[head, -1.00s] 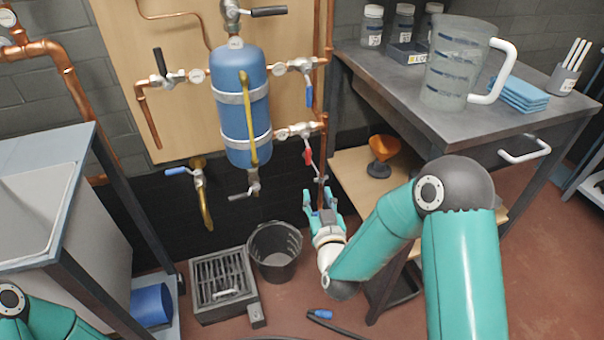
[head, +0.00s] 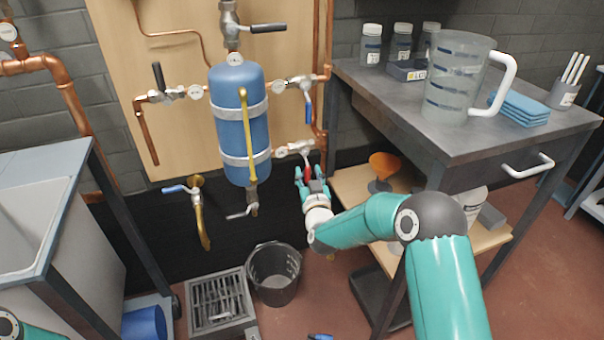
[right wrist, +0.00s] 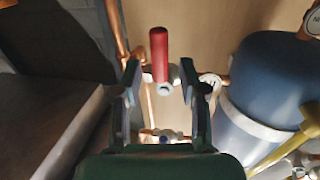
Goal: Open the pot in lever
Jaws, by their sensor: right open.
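A blue tank (head: 241,120) hangs on a wooden board with several valve levers around it. A red lever (head: 307,172) is on the lower right pipe branch; it also shows in the right wrist view (right wrist: 159,52). No label reading "pot in" is legible. My right gripper (head: 312,175) is open at the red lever, partly hiding it in the head view. In the right wrist view, the lever appears between the two fingers (right wrist: 160,78), apart from both. My left gripper is out of view.
A blue lever (head: 309,107) hangs above, on the upper right branch. Copper pipe (head: 327,95) runs close to the right. A metal table (head: 440,140) with a jug (head: 456,80) stands at the right. A black bucket (head: 274,277) is on the floor below.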

